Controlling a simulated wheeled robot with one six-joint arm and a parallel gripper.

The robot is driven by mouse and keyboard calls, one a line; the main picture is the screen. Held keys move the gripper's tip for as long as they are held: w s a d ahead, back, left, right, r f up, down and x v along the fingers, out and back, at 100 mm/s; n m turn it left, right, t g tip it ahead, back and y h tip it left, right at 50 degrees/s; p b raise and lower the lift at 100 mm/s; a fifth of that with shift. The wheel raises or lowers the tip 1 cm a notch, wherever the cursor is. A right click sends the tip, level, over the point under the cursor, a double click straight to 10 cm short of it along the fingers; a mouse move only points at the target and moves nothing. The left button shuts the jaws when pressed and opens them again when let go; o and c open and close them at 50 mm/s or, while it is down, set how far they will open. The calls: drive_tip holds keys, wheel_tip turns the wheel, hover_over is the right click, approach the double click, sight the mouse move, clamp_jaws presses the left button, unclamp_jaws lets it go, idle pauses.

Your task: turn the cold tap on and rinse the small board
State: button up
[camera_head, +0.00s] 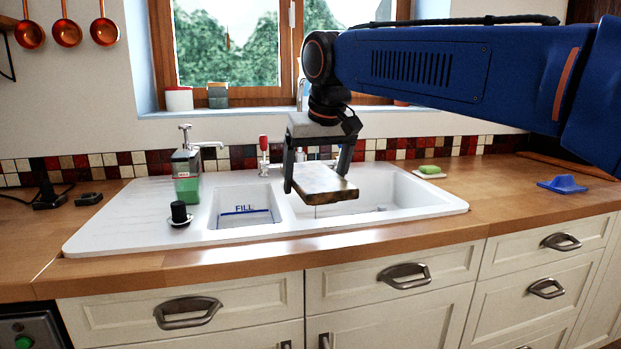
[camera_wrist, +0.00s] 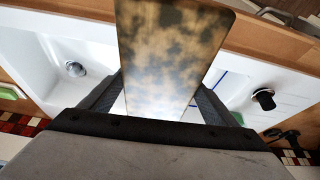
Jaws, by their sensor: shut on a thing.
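My gripper (camera_head: 317,172) is shut on the small board (camera_head: 322,186) and holds it roughly level above the right basin of the white sink (camera_head: 120,215). The board is brown with dark mottled stains. In the wrist view the board (camera_wrist: 170,50) juts out between my two fingers, its face blotched. A thin line hangs below its front edge; I cannot tell whether it is a drip. A red-topped tap handle (camera_head: 263,143) stands behind the sink, left of my gripper. The cold tap is not seen; my gripper and arm cover that area.
A green sponge (camera_head: 430,170) lies on a dish at right. A blue object (camera_head: 563,184) lies on the right worktop. The window sill is behind.

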drive_tip(key=w+d+f, duration=0.2)
drive_tip(key=w, duration=1)
drive_tip(key=shift+w+d+f, duration=0.2)
drive_tip(key=shift+d, duration=0.1)
idle(0.3)
idle(0.4)
drive_tip(key=shift+d, duration=0.3)
drive_tip(key=shift+s+d, duration=0.1)
drive_tip(key=shift+d, duration=0.15)
drive_tip(key=shift+a, duration=0.15)
idle(0.4)
drive_tip(key=shift+a, duration=0.4)
drive_tip(key=shift+d, duration=0.15)
drive_tip(key=shift+d, duration=0.4)
